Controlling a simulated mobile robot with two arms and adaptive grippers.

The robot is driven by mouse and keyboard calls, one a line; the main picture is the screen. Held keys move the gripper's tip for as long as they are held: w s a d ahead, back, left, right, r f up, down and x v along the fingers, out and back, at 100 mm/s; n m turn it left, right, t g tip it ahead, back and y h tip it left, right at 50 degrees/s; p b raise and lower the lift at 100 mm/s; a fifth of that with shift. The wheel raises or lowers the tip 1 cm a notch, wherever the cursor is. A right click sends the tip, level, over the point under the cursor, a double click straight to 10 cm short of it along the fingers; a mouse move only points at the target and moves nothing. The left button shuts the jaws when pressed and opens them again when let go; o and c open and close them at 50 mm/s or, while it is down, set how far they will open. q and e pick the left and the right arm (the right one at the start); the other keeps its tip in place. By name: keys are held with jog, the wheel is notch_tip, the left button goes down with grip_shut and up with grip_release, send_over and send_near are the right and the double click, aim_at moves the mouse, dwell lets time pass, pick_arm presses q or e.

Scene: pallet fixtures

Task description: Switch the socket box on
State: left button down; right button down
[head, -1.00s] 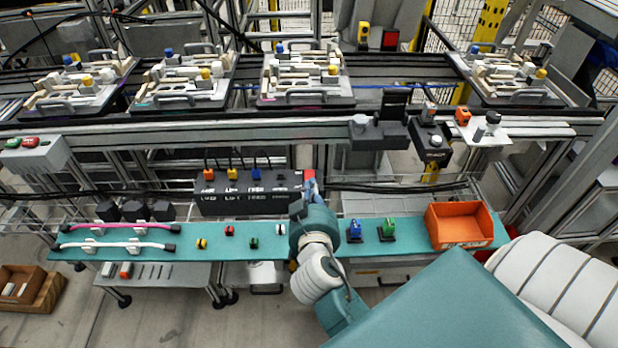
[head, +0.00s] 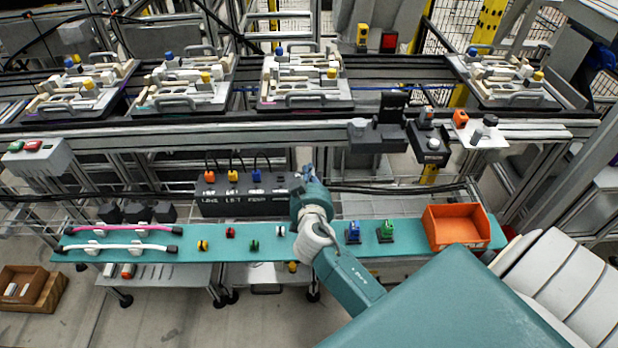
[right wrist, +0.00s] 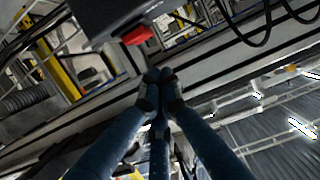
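The socket box (head: 248,204) is a dark box with white lettering behind the teal shelf. Orange, yellow and blue plugs with cables stand on its top. In the right wrist view the dark box (right wrist: 108,18) fills the upper left, with a red switch (right wrist: 138,35) on its edge. My right gripper (head: 306,176) is at the box's right end and hides the switch in the head view. In the right wrist view its fingertips (right wrist: 159,77) are together, with nothing seen between them. They appear just below and right of the switch, apart from it in the picture. My left gripper is not in view.
The teal shelf (head: 330,258) carries pink and white cables at left, small coloured parts, blue and green connectors (head: 386,232), and an orange bin (head: 457,228). Above the box runs a dark conveyor rail with several loaded pallets. Black cables (head: 400,189) run right of the gripper.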

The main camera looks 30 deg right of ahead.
jog(key=shift+s+a+f, duration=0.1)
jog(key=shift+f, duration=1.3)
